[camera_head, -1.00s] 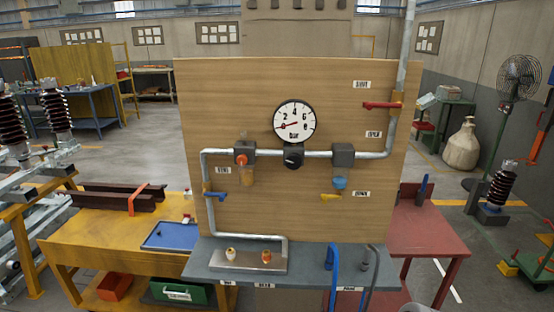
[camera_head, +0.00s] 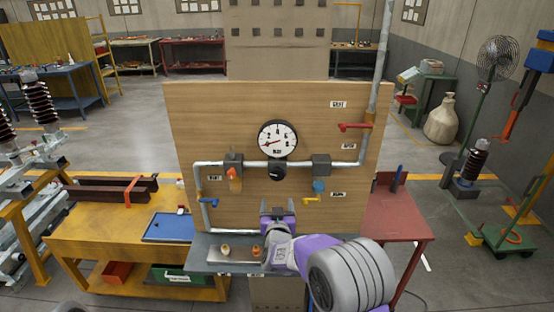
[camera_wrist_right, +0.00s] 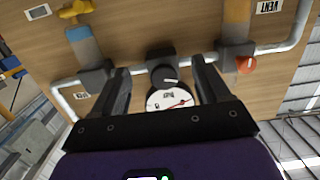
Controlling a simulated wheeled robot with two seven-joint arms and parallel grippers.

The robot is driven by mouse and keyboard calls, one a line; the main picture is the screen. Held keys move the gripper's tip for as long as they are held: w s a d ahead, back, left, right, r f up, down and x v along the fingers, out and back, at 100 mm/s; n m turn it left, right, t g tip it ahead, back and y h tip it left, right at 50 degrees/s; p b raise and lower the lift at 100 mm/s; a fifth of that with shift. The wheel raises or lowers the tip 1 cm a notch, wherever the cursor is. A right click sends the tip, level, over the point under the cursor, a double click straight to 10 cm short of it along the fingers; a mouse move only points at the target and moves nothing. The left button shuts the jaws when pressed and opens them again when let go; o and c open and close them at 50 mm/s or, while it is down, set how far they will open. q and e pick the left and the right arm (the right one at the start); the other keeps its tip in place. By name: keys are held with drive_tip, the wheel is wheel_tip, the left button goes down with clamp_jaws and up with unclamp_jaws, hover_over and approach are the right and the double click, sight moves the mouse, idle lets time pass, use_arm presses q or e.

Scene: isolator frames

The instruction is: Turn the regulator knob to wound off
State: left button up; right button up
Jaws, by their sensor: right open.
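The regulator knob (camera_head: 278,172) is a black round knob below the white pressure gauge (camera_head: 277,139) on the wooden panel. My right gripper (camera_head: 278,207) is in front of the panel, below the knob and apart from it, with its fingers pointing up at the panel. In the right wrist view the open fingers (camera_wrist_right: 161,77) stand to either side of the knob (camera_wrist_right: 163,76) in the picture, with nothing between them. The gauge (camera_wrist_right: 168,100) shows upside down there, partly hidden by the gripper body. My left gripper is not in view.
A grey pipe runs along both sides of the knob. A red valve handle (camera_head: 355,126), a blue handle (camera_head: 208,201) and a yellow handle (camera_head: 312,199) stick out of the panel. A grey shelf (camera_head: 205,254) with small fittings lies below, partly hidden by my right arm.

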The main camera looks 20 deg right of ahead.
drive_tip(key=t, duration=0.1)
approach(277, 174)
drive_tip(key=x, duration=0.2)
drive_tip(key=shift+h, duration=0.4)
drive_tip(key=shift+p+x, duration=0.9)
drive_tip(key=shift+x, duration=2.7)
drive_tip(key=shift+a+f, duration=0.1)
drive_tip(key=shift+a, duration=0.05)
drive_tip(key=c, duration=1)
